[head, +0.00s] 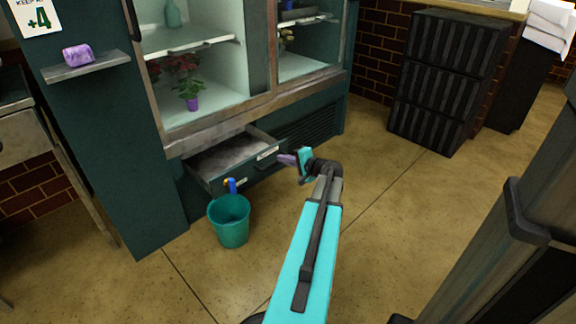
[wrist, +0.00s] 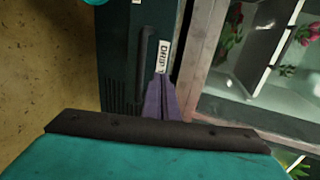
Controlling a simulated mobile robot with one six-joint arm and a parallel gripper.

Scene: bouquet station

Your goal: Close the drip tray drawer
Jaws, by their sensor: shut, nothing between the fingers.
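The drip tray drawer (head: 225,158) stands pulled out from the base of the teal flower cooler, with its grey inside showing. Its front carries a white label reading DRIP (wrist: 163,57) and a dark bar handle (wrist: 144,60), both in the wrist view. My gripper (head: 284,158) is at the right end of the drawer front in the head view. Its purple fingers (wrist: 161,98) are shut and empty, with tips beside the label in the wrist view. I cannot tell whether they touch the drawer front.
A teal bucket (head: 230,222) stands on the floor in front of the drawer's left end, with a small blue and orange item (head: 231,185) above its rim. Potted flowers (head: 188,80) stand in the cooler. Dark crates (head: 447,80) stand at the right. The floor between is clear.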

